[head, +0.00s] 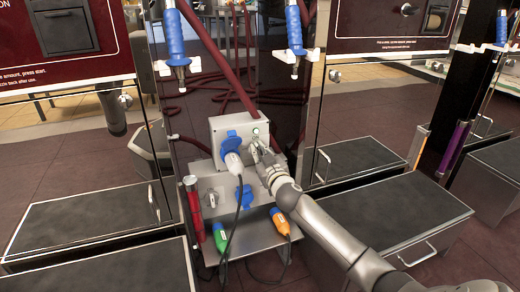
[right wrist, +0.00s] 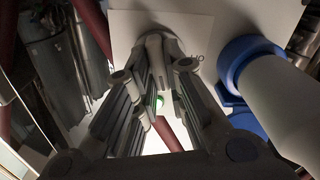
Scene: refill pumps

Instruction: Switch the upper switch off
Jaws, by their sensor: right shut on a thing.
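The upper switch box (head: 226,125) is a grey box on the central column, with a small green light (head: 255,131) on its front. My right gripper (head: 262,150) reaches in from the lower right to the box's right part and is shut on the upper switch. In the right wrist view, my fingers (right wrist: 160,65) close around the light grey upper switch (right wrist: 155,42) in front of the pale panel (right wrist: 130,22). The fingers hide much of the switch, and I cannot read its position. My left gripper is not in view.
A plug (head: 233,160) sits in the blue socket left of my gripper, close by in the right wrist view (right wrist: 285,95). Below is a lower box with its own switch (head: 211,200).

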